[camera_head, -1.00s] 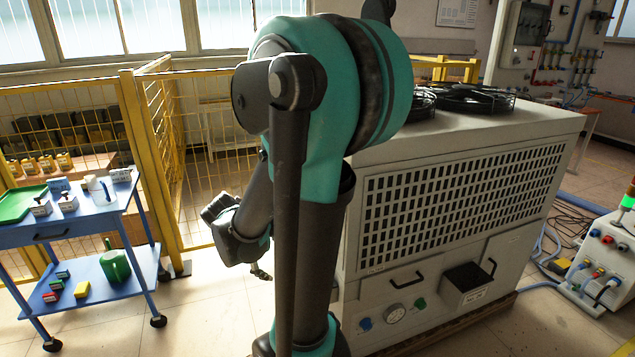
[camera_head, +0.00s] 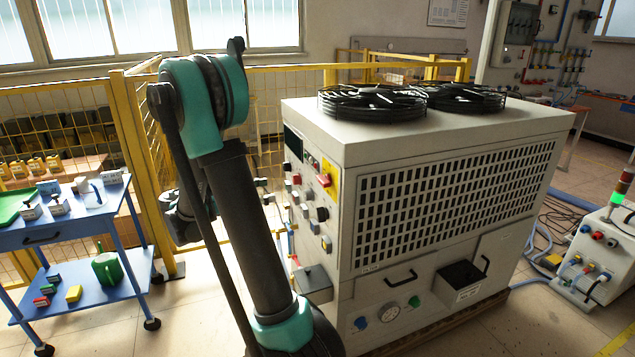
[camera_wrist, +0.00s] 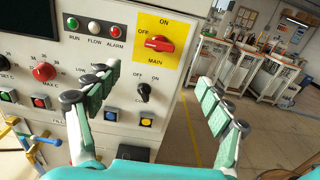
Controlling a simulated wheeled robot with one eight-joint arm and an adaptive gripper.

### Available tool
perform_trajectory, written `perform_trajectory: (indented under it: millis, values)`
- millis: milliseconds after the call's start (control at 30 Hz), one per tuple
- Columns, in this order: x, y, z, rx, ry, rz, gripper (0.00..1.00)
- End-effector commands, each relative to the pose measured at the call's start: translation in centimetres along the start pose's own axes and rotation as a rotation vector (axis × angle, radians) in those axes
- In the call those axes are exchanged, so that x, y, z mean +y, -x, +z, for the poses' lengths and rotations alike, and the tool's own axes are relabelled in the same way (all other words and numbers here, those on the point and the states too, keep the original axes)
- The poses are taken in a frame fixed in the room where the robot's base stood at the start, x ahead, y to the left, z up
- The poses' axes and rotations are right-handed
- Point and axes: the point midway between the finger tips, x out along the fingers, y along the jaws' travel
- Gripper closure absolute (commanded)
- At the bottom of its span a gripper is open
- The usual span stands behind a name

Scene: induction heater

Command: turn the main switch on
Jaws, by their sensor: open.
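The main switch (camera_wrist: 159,43) is a red rotary handle on a yellow plate, marked ON above, OFF at its upper left and MAIN below. Its handle lies nearly level, with its left end near the OFF mark. In the head view the switch (camera_head: 325,180) is on the near left face of the grey machine. My gripper (camera_wrist: 158,76) is open and empty, with its two fingers spread below the switch at left and right in the wrist view. The fingers appear apart from the panel. In the head view my gripper (camera_head: 262,190) is small and partly hidden at the panel's left.
The panel also carries a black OFF/ON knob (camera_wrist: 143,92), a red knob (camera_wrist: 44,72), indicator lamps (camera_wrist: 94,28) and coloured buttons. Yellow fencing (camera_head: 120,150) stands behind my arm. A blue trolley (camera_head: 75,235) stands at left. Open floor lies right of the panel in the wrist view.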

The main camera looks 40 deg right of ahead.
Motion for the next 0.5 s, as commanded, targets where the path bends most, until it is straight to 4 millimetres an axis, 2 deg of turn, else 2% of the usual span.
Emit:
perform_trajectory:
  millis: [500]
  values:
    - [-0.1, -9.7, -0.1, 0.003, -0.002, -0.004, 0.21]
